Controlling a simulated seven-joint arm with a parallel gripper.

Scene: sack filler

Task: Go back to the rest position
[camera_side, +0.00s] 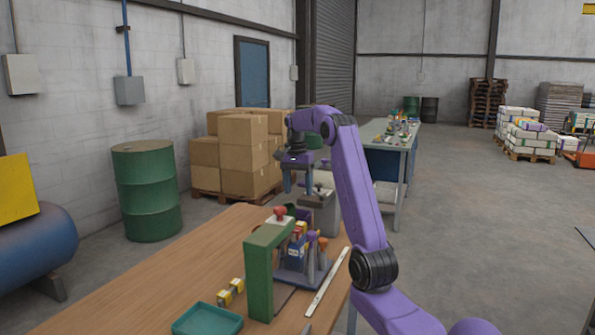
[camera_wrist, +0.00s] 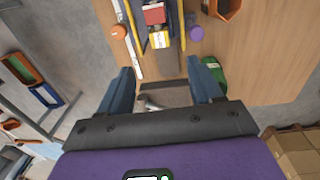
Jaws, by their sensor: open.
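My gripper (camera_side: 298,188) hangs from my purple arm, pointing down, above the far end of the wooden table. Its two blue fingers are apart with nothing held between them. In the wrist view my gripper (camera_wrist: 160,66) also shows open, with a grey-brown flat piece and a small grey part visible beyond the gap. The filler station stands on the table nearer the side camera, with a green upright frame (camera_side: 260,278) and a red knob (camera_side: 281,211). My gripper is beyond and above this station, apart from it.
A teal tray (camera_side: 207,320), a yellow piece (camera_side: 231,291) and a white strip (camera_side: 327,282) lie on the wooden table (camera_side: 175,275). A green drum (camera_side: 147,190) and cardboard boxes (camera_side: 243,150) stand behind. A second bench (camera_side: 388,150) is farther back. Open floor lies to the right.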

